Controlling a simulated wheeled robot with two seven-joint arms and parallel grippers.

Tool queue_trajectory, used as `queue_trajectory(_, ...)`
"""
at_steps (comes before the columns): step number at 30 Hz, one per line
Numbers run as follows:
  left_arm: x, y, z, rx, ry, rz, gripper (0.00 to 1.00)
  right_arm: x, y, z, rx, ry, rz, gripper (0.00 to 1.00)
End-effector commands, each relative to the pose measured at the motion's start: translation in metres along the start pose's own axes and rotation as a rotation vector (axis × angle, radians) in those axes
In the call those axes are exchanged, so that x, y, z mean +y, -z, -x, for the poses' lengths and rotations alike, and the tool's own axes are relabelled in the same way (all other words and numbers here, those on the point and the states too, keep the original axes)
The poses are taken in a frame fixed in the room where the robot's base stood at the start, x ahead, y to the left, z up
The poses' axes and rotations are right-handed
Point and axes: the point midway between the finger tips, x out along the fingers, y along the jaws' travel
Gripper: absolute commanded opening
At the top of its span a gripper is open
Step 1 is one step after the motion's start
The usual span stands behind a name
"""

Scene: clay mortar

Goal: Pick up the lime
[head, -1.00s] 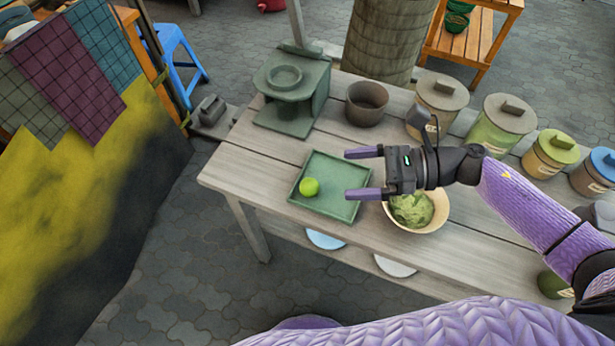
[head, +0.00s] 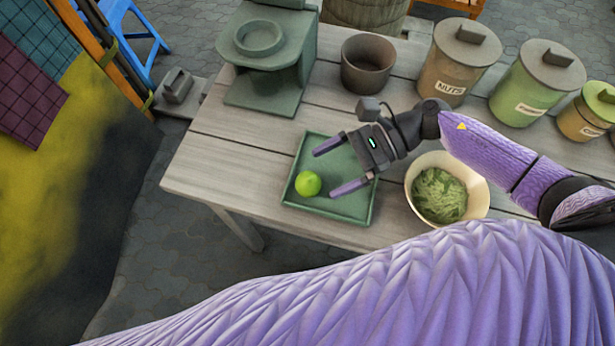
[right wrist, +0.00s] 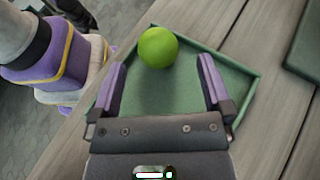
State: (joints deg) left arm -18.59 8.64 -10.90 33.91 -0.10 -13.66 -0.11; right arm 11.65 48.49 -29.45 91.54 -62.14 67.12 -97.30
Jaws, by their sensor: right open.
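The bright green lime (head: 308,184) lies on the left part of a square green tray (head: 345,206) on the wooden table. My right gripper (head: 325,172) is open above the tray, its two purple fingers pointing left toward the lime. In the right wrist view the lime (right wrist: 158,47) shows just beyond the fingertips of my right gripper (right wrist: 162,64), between their lines. Nothing is held between the fingers. The tray (right wrist: 165,95) also shows beneath the fingers there. My left gripper is not in view.
A cream bowl (head: 481,190) with green contents stands right of the tray. A brown pot (head: 368,65), a green stand (head: 270,65) and several lidded canisters, one labelled NUTS (head: 455,70), stand behind. The wooden table (head: 225,170) is bare left of the tray.

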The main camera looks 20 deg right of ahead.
Motion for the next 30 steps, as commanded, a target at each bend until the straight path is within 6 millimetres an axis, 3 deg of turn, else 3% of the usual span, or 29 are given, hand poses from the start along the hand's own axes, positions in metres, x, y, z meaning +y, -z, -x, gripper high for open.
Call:
queue_trajectory(3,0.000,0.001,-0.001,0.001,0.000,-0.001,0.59,0.003,-0.001,-0.025,-0.004,-0.001,0.001,1.00)
queue_trajectory(6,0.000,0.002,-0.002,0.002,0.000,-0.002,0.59,0.003,0.000,-0.038,-0.002,0.000,-0.001,1.00)
queue_trajectory(13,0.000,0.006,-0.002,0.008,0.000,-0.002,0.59,0.003,0.000,-0.040,0.000,0.000,-0.001,1.00)
queue_trajectory(26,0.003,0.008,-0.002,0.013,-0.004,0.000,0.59,0.003,0.000,-0.040,0.000,0.001,-0.001,0.09)
queue_trajectory(27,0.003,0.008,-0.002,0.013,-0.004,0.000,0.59,0.003,0.000,-0.040,0.000,0.001,-0.001,0.05)
queue_trajectory(30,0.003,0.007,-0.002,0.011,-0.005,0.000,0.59,0.003,0.000,-0.040,0.000,0.001,-0.001,0.04)
